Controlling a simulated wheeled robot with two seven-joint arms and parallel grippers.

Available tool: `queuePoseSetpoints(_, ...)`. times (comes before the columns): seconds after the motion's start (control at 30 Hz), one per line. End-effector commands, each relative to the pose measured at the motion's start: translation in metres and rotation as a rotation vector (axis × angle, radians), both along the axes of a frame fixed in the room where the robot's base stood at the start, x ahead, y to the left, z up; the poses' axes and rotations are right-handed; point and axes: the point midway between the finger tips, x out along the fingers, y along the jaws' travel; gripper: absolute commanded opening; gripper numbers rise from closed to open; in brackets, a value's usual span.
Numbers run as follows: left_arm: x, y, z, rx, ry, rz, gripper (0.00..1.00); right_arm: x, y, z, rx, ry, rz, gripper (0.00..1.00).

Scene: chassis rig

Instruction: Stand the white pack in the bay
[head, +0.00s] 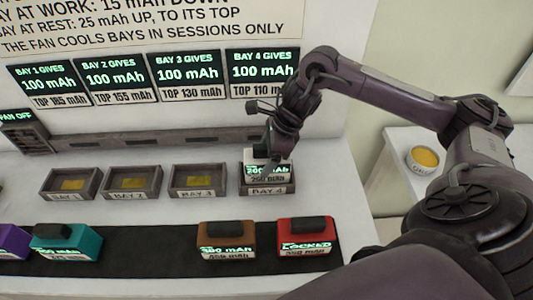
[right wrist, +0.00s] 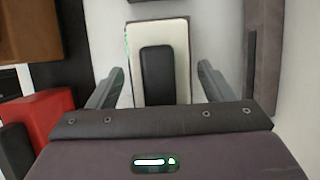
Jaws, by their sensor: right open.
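The white pack (head: 255,158) stands in bay 4 (head: 267,190), the rightmost bay, in the head view. Its green display reads about 200 mAh, partly covered by my gripper. My right gripper (head: 280,138) is right above it, pointing down. In the right wrist view the white pack (right wrist: 181,60) shows from above with its black handle (right wrist: 157,75). The fingers of my right gripper (right wrist: 160,78) are spread on either side of the pack, with gaps to the handle. My left gripper is not in view.
Bays 1 (head: 52,191), 2 (head: 112,190) and 3 (head: 205,188) hold no pack. Purple (head: 12,243), teal (head: 85,243), brown (head: 238,240) and red (head: 315,237) packs sit on the dark strip in front; the red one reads LOCKED. A sign wall stands behind.

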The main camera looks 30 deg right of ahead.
Motion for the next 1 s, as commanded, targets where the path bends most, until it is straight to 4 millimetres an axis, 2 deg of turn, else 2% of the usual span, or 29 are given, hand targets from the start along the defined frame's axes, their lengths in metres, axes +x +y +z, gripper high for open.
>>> queuePoseSetpoints(0.17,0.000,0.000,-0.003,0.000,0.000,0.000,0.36,-0.001,-0.005,0.011,-0.002,-0.004,0.000,0.74)
queuePoseSetpoints(0.4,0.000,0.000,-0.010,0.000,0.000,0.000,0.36,-0.011,-0.021,0.056,-0.003,-0.007,-0.001,0.74)
queuePoseSetpoints(0.5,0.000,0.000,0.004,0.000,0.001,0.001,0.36,-0.015,-0.028,0.081,-0.004,-0.005,-0.002,0.74)
queuePoseSetpoints(0.6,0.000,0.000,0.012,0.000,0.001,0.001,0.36,-0.019,-0.033,0.097,-0.003,-0.004,-0.001,0.74)
queuePoseSetpoints(0.8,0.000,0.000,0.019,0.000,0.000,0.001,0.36,-0.023,-0.038,0.111,-0.001,-0.001,0.001,0.74)
queuePoseSetpoints(1.0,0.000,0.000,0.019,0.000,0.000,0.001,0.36,-0.024,-0.039,0.112,0.000,0.000,0.001,0.74)
